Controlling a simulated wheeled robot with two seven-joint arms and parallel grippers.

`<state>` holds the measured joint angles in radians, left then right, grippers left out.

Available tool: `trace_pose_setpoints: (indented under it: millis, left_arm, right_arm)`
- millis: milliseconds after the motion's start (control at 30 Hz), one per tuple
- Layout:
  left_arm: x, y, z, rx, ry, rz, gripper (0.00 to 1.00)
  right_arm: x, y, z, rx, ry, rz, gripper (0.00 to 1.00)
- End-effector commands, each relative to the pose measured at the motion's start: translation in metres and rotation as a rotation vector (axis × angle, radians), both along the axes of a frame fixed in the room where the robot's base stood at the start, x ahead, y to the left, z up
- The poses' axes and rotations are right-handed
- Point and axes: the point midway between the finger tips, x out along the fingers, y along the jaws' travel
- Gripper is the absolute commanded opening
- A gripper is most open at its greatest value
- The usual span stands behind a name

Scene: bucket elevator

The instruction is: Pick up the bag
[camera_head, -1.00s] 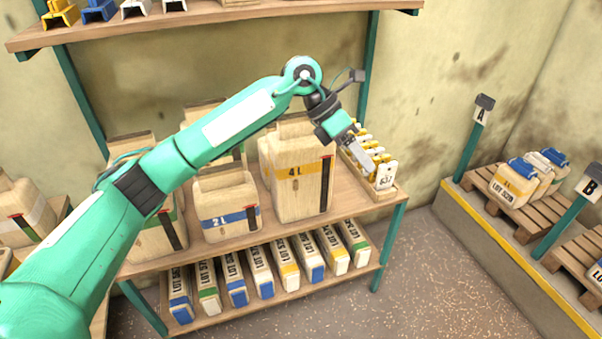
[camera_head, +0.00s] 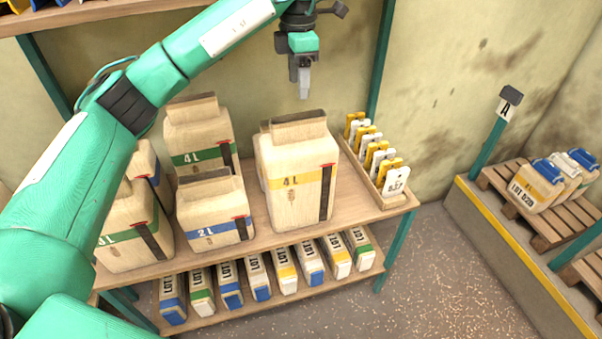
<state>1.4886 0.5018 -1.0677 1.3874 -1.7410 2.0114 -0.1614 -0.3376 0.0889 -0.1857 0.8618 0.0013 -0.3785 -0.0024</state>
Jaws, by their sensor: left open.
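Several beige block-shaped containers stand on the shelf's upper board. One has a yellow band marked 4 L (camera_head: 290,182), one a blue band marked 2 L (camera_head: 214,233), and one a green band marked 4 L (camera_head: 200,157). Another, with a green band (camera_head: 118,238), is partly behind my left arm. I cannot tell which item is the bag. My left gripper (camera_head: 303,88) is open and empty, with its fingers pointing down. In the picture it is just above the top of the yellow-banded container, apart from it. My right gripper is out of view.
A wooden rack of yellow and white tags (camera_head: 377,165) stands at the shelf's right end. Several LOT-marked packs (camera_head: 284,265) fill the lower board. Blue-topped LOT packs (camera_head: 538,190) lie on a pallet at right, by post A (camera_head: 495,135). The floor between is clear.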

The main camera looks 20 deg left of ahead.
Motion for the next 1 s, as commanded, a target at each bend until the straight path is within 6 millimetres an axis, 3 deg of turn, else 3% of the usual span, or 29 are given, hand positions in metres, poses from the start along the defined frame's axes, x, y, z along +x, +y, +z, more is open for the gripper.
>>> trace_pose_setpoints:
  millis: [300, 733, 1000]
  left_arm:
    - [-0.001, 0.0, -0.056, -0.001, 0.003, 0.0, 0.56]
    - [-0.005, 0.0, -0.094, -0.002, 0.003, -0.001, 0.56]
    - [-0.005, 0.0, -0.121, -0.002, 0.001, -0.001, 0.56]
  right_arm:
    - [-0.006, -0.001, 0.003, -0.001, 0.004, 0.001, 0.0]
    - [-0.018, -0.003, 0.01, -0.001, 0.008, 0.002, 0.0]
    - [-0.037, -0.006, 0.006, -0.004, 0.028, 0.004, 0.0]
